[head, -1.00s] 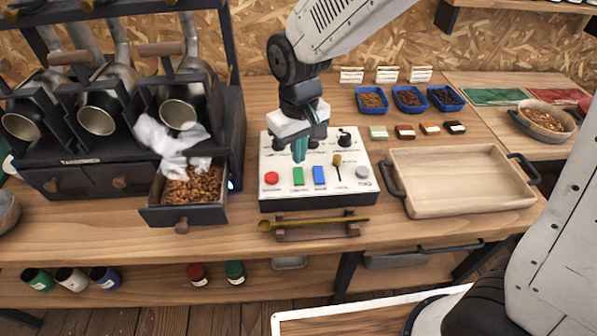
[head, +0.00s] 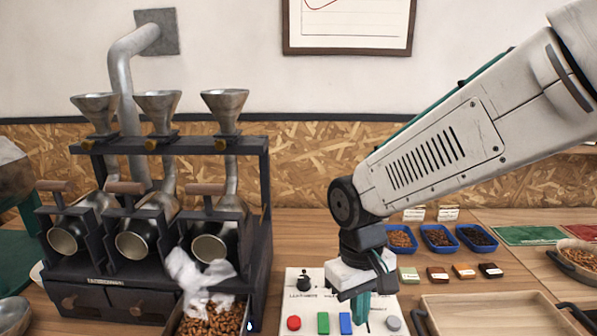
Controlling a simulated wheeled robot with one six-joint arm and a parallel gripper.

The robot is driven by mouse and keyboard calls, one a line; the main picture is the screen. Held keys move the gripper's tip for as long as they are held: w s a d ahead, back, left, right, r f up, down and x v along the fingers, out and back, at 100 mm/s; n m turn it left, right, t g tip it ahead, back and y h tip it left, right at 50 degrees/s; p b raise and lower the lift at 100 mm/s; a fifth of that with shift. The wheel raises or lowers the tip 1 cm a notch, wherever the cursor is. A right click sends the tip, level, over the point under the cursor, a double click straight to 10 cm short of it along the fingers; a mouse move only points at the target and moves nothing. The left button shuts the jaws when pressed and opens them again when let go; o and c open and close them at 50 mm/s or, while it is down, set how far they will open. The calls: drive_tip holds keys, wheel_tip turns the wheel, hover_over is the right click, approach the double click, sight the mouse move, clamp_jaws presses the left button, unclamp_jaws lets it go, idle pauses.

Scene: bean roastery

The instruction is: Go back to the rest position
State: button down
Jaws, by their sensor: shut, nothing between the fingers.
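My gripper (head: 362,303) points down over the white control box (head: 305,314). Its teal fingers are together and hold nothing. The fingertips hang in front of the panel between the blue button (head: 345,323) and the grey knob (head: 393,323). I cannot tell whether they touch the box. The red button (head: 294,323), the green button (head: 323,322) and a black knob (head: 304,281) also show on the box. My forearm reaches in from the upper right.
The roaster (head: 262,190) stands left, with its bean drawer (head: 180,322) open and white smoke above it. Blue bean bowls (head: 439,238), small sample blocks (head: 437,274) and a wooden tray (head: 478,301) lie on the right. A framed chart (head: 349,50) hangs on the wall.

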drive_tip(key=s+d+r+m+t, duration=0.1)
drive_tip(key=s+d+r+m, duration=0.1)
drive_tip(key=s+d+r, duration=0.3)
drive_tip(key=s+d+r+m+t, duration=0.1)
drive_tip(key=s+d+r+m, duration=0.2)
drive_tip(key=s+d+r, duration=0.2)
drive_tip(key=shift+s+d+r+t+y, duration=0.35)
drive_tip(key=shift+s+d, duration=1.45)
drive_tip(key=shift+d, duration=1)
